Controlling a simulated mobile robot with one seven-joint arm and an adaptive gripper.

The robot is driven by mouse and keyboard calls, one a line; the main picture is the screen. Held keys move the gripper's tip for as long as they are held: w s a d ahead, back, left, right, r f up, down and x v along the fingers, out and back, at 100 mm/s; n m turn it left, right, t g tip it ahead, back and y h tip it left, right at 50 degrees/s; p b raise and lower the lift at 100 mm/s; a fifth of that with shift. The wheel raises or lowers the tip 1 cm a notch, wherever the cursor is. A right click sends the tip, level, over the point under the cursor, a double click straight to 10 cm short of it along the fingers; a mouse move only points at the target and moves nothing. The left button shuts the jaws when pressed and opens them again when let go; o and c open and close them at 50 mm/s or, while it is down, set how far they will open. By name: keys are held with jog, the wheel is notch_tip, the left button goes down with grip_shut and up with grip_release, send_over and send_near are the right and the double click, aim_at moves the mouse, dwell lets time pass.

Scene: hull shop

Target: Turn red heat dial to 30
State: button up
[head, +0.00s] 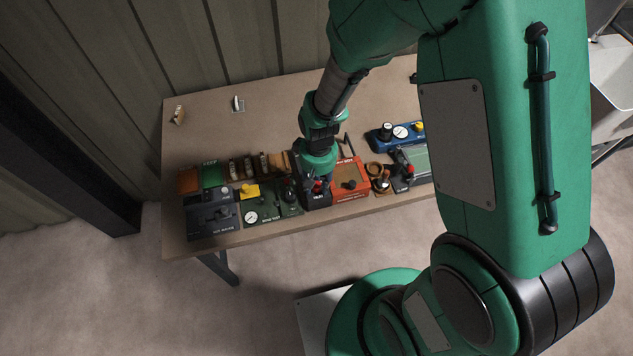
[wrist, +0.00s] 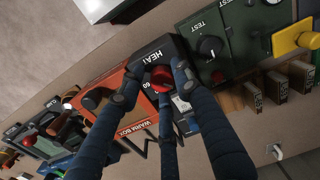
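The red heat dial (wrist: 161,77) sits on a black box (wrist: 150,50) labelled HEAT. A 60 mark shows beside the dial in the wrist view. My gripper (wrist: 160,80) reaches down over the dial with its dark blue fingers spread around it. Small gaps seem to show between fingers and dial; contact is not clear. In the head view my gripper (head: 318,183) is over the black box (head: 319,201), and a bit of red shows between the fingers. The dial's pointer and the 30 mark cannot be made out.
An orange warm box (head: 350,177) with a black knob stands close on the right in the head view. A green test panel (head: 262,213) with a gauge and yellow part stands on the left. A blue panel (head: 381,140) lies farther back. The table's back left is mostly clear.

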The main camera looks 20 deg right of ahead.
jog(key=shift+w+r, duration=0.15)
jog(key=shift+r, duration=0.2)
notch_tip(320, 180, up, 11)
jog(key=shift+d+r, duration=0.15)
dwell(0.6)
dwell(0.4)
notch_tip(320, 180, up, 15)
jog(key=m+t+b, duration=0.1)
jog(key=t+b, duration=0.1)
jog(key=t, duration=0.1)
send_over(318, 185)
jog(key=s+d, duration=0.4)
jog(key=s, duration=0.1)
jog(key=s+d+r+t, duration=0.1)
jog(key=s+r, duration=0.1)
jog(key=s, duration=0.1)
jog(key=s+d+r+m+b, duration=0.1)
jog(key=s+r, duration=0.2)
jog(key=s+d+r+t, duration=0.1)
jog(key=s+r, duration=0.2)
jog(key=s, duration=0.1)
jog(key=shift+s+r+m+t+b, duration=0.1)
jog(key=shift+r+m+t+b, duration=0.1)
jog(key=shift+m+t+b, duration=0.15)
